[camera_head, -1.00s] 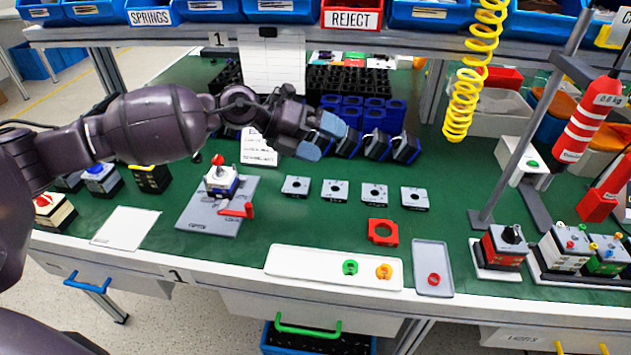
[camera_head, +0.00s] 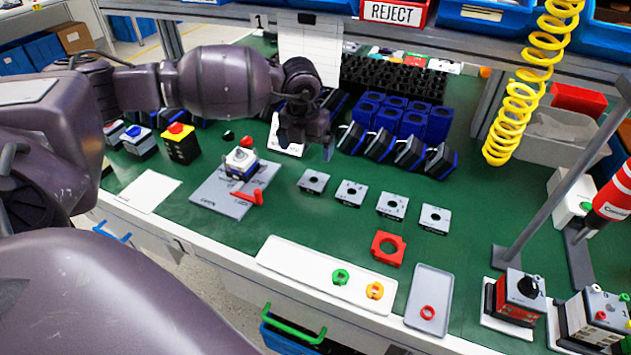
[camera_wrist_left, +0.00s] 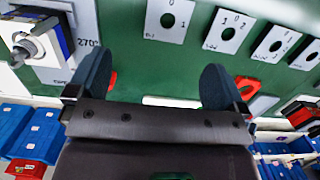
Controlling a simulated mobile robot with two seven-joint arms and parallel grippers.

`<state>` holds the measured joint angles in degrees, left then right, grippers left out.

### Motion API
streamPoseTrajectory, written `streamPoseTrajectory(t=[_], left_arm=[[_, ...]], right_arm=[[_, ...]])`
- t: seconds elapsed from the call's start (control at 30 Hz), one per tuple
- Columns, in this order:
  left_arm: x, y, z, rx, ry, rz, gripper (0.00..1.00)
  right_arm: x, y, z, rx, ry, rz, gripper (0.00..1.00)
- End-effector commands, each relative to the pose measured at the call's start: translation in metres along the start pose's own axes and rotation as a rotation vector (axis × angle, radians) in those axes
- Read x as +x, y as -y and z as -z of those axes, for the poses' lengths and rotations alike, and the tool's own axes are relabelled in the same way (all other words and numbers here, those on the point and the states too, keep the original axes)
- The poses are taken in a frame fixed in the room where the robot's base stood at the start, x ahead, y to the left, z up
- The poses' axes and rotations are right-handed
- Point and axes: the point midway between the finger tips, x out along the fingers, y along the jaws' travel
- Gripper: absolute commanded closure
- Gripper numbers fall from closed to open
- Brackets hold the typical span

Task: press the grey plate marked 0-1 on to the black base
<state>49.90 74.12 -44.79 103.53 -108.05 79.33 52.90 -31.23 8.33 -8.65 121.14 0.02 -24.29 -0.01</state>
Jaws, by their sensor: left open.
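The grey plate marked 0-1 (camera_wrist_left: 168,18) shows at the top of the left wrist view, flat on the green mat, with a round hole. In the head view it is the leftmost grey plate (camera_head: 313,181) of a row. My left gripper (camera_head: 318,140) hangs behind this row with its fingers down, apart from the plates. Its two fingers (camera_wrist_left: 155,82) are spread and empty in the left wrist view. A blue and white unit with a pale top (camera_head: 241,162) stands on a grey board. I cannot tell which piece is the black base. My right gripper is out of view.
More grey plates (camera_head: 392,205) lie to the right. Blue blocks (camera_head: 410,118) and black holders (camera_head: 398,82) stand behind. A yellow coiled hose (camera_head: 515,115) hangs at the right.

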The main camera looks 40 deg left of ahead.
Motion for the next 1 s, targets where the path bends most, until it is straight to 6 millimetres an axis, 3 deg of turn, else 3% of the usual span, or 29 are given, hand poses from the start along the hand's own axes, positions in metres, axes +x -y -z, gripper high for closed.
streamPoseTrajectory(t=[0.3,0.57,0.83,1.0], left_arm=[[0.047,0.002,0.002,0.003,-0.009,0.002,0.02],[0.061,0.004,0.001,0.004,-0.004,0.004,0.02],[0.099,0.009,0.003,0.004,-0.009,0.003,0.02],[0.106,0.009,0.002,0.004,-0.004,0.004,0.02]], right_arm=[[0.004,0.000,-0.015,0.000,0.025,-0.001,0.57],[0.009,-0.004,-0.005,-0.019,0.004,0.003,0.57],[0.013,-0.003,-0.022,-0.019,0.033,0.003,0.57],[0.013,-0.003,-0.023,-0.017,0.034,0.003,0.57]])
